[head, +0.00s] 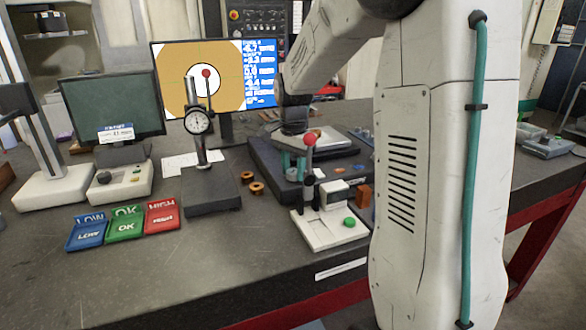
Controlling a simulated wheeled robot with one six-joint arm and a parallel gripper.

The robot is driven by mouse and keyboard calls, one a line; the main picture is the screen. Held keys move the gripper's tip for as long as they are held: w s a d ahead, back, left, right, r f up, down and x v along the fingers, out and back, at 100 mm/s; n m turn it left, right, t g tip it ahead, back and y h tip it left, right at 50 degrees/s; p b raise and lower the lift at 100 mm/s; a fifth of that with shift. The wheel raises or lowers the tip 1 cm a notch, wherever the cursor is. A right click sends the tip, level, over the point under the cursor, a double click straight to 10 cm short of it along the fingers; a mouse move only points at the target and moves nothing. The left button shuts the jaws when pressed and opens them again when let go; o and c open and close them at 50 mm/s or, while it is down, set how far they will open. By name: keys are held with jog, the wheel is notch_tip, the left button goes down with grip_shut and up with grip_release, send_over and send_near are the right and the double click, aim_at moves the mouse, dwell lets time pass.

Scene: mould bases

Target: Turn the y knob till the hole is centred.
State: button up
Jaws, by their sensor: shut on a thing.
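The monitor (173,62) stands at the back and shows a white hole (201,92) with a black rim on a tan field, under thin green cross lines. The dial stand's post and red ball cover part of the hole, so I cannot tell how exactly it sits on the cross. My gripper (293,167) points down over the dark stage base (268,165), with its teal fingers shut low at the front of it. The y knob appears to be between the fingers. It is mostly hidden by them and by a red-topped post.
A dial gauge stand (200,122) stands left of the stage, two brass rings (256,188) between them. A white-based stand (330,230) with a green button is close in front of my gripper. Blue, green and red trays (125,229) lie front left.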

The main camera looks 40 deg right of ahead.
aim_at(293, 171)
jog(key=shift+m, duration=0.6)
jog(key=o, duration=1)
jog(key=shift+r, duration=0.15)
notch_tip(293, 171, up, 8)
jog(key=shift+f, duration=0.2)
